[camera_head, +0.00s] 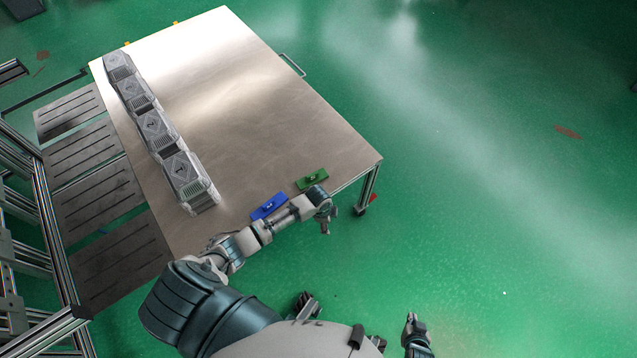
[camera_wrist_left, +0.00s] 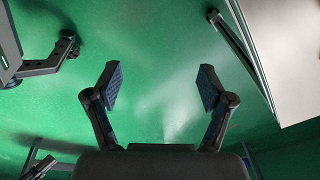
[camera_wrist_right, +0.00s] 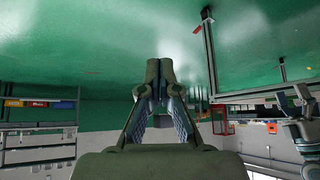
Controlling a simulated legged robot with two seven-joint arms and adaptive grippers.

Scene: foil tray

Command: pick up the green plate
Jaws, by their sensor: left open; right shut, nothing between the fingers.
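The green plate (camera_head: 312,179) lies flat on the metal table near its front edge, close to the right corner, in the head view. My left gripper (camera_head: 325,229) hangs just in front of that edge, apart from the plate and pointing down. In the left wrist view the left gripper (camera_wrist_left: 158,85) is open and empty, with green floor between its fingers. My right gripper (camera_head: 411,323) is low at the bottom of the head view, away from the table. In the right wrist view the right gripper (camera_wrist_right: 160,75) is shut and empty. Neither wrist view shows the plate.
A blue plate (camera_head: 268,206) lies left of the green one, close to my left forearm. A row of grey trays (camera_head: 157,130) runs along the left of the table (camera_head: 255,110). The table's middle is clear. Dark slotted panels (camera_head: 87,150) lie beyond its left side.

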